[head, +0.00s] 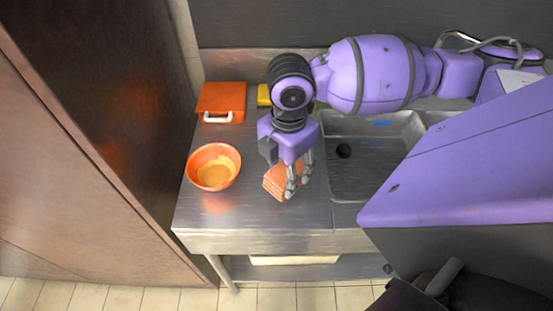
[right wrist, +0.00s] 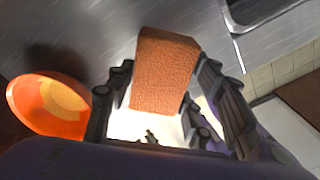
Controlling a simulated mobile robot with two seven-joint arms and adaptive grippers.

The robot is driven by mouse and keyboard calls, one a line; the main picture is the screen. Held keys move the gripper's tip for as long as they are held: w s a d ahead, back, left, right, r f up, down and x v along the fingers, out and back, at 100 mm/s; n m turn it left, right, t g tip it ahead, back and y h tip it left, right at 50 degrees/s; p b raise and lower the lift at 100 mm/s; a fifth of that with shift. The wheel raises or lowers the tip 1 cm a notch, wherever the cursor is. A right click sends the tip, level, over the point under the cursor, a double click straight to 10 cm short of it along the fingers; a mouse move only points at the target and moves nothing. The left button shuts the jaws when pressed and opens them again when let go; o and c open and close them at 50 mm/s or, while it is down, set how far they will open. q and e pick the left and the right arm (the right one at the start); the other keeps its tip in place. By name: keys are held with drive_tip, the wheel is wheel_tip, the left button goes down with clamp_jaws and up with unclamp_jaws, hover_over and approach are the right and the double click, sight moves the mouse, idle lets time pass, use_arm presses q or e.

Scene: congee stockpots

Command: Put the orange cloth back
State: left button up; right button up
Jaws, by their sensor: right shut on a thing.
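The orange cloth (head: 277,181) is a folded, block-like piece at the counter's front middle, left of the sink. In the right wrist view the cloth (right wrist: 163,75) sits between the dark fingers, its textured broad face toward the camera. My right gripper (head: 288,184) reaches down from above and is shut on the cloth. It also shows in the right wrist view (right wrist: 165,85). The fingers hide part of the cloth in the head view. I cannot tell whether the cloth touches the counter. My left gripper is not in view.
An orange bowl (head: 214,167) stands left of the cloth. Behind it are an orange box (head: 221,98) with a white handle and a yellow item (head: 264,95), partly hidden by my arm. The sink basin (head: 365,165) is to the right. A tall brown panel (head: 95,90) borders the left.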

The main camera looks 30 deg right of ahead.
sight(283, 175)
drive_tip(key=f+b, duration=0.1)
drive_tip(key=f, duration=0.1)
drive_tip(key=w+f+b, duration=0.1)
drive_tip(key=shift+w+f, duration=0.15)
drive_tip(key=shift+f, duration=0.2)
drive_tip(key=shift+f+b, duration=0.35)
drive_tip(key=shift+b, duration=0.15)
drive_tip(key=shift+s+r, duration=0.35)
drive_tip(key=shift+r, duration=0.05)
drive_tip(key=shift+c, duration=1.1)
drive_tip(key=shift+w+f, duration=0.1)
drive_tip(key=shift+w, duration=0.1)
drive_tip(key=o, duration=1.2)
drive_tip(key=shift+w, duration=0.1)
drive_tip(key=shift+o, duration=0.2)
drive_tip(key=shift+r, duration=0.45)
wheel_tip(283, 175, up, 10)
drive_tip(key=shift+r+p, duration=0.25)
drive_tip(key=shift+p, duration=0.6)
drive_tip(key=shift+r, duration=0.3)
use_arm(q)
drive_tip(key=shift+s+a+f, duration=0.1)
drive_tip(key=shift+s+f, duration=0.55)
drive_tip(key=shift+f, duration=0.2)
use_arm(e)
drive_tip(key=shift+r, duration=0.1)
